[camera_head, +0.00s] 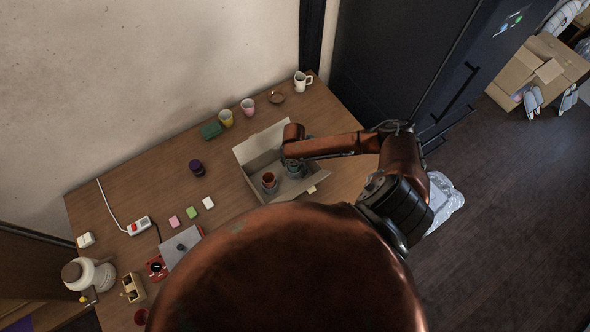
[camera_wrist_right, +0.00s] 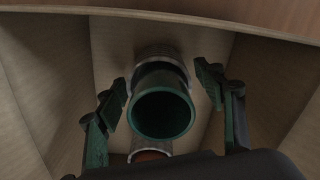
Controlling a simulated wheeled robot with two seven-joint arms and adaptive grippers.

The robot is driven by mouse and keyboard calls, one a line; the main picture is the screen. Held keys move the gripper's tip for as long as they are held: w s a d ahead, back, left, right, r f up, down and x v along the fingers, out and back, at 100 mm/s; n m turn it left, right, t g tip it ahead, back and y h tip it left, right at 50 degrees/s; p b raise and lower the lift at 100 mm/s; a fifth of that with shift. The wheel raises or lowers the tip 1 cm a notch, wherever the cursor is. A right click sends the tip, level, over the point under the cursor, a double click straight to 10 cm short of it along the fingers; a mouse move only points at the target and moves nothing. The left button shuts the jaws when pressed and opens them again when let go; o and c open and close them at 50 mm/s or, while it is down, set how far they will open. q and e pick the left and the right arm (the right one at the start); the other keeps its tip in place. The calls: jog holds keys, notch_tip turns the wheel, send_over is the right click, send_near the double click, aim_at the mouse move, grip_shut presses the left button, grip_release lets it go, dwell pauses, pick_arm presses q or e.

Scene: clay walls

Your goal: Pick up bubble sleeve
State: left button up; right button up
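My right gripper (camera_head: 293,160) reaches down into an open cardboard box (camera_head: 247,152) on the table. In the right wrist view its two green fingers (camera_wrist_right: 168,100) are spread apart, one on each side of a dark green cup (camera_wrist_right: 161,112). A grey textured sleeve (camera_wrist_right: 160,54) shows behind the cup's rim; I cannot tell how far it wraps around. A second grey sleeve (camera_wrist_right: 140,144) surrounds a reddish-brown cup (camera_wrist_right: 152,156), which also shows in the head view (camera_head: 268,177). Nothing is clearly gripped. My left gripper is not in view.
Box walls stand close around the right gripper. A power strip (camera_head: 139,226) lies left. Clear plastic wrapping (camera_head: 443,196) lies on the floor.

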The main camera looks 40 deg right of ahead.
jog(key=c, duration=1)
